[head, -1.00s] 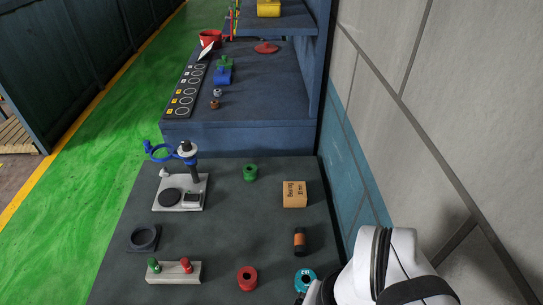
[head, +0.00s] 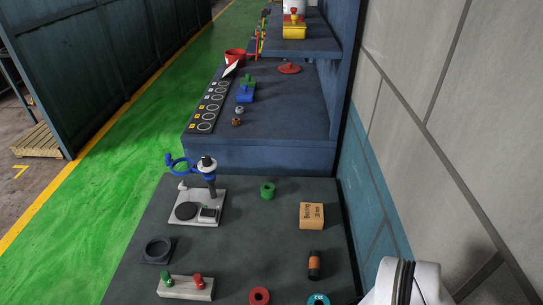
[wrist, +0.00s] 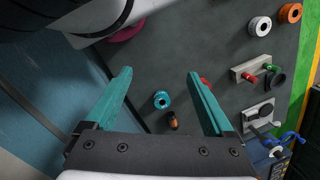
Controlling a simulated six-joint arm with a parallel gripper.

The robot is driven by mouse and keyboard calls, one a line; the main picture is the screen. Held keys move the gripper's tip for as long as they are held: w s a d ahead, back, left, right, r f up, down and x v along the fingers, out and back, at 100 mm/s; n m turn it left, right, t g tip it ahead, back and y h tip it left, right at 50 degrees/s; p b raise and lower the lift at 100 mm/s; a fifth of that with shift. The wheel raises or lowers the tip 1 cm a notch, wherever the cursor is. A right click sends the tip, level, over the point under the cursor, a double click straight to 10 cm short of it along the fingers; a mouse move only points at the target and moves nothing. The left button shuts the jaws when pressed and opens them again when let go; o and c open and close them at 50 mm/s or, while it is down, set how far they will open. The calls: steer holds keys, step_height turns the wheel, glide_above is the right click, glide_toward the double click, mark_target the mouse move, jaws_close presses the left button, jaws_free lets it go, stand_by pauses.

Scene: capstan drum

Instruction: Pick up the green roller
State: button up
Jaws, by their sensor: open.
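The green roller (head: 267,190) stands on the dark table near its far edge in the head view, a short spool with a hole in its top. I do not see it in the wrist view. In the head view only my white arm shows at the bottom right; the gripper is out of frame.
An orange-black cylinder (head: 315,265), red roller (head: 259,296) and teal roller (wrist: 161,99) are nearer. A wall (head: 440,150) bounds the right side.

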steer(key=n+t+h, duration=0.2)
steer(key=n+t, duration=0.4)
steer(key=t, duration=0.7)
glide_above(268, 186)
steer(key=s, duration=1.7)
step_height(268, 186, down, 13)
steer(key=x, duration=1.5)
steer(key=shift+w+a+f, duration=0.1)
steer(key=shift+w+a, duration=0.05)
steer(key=shift+w, duration=0.05)
jaws_close()
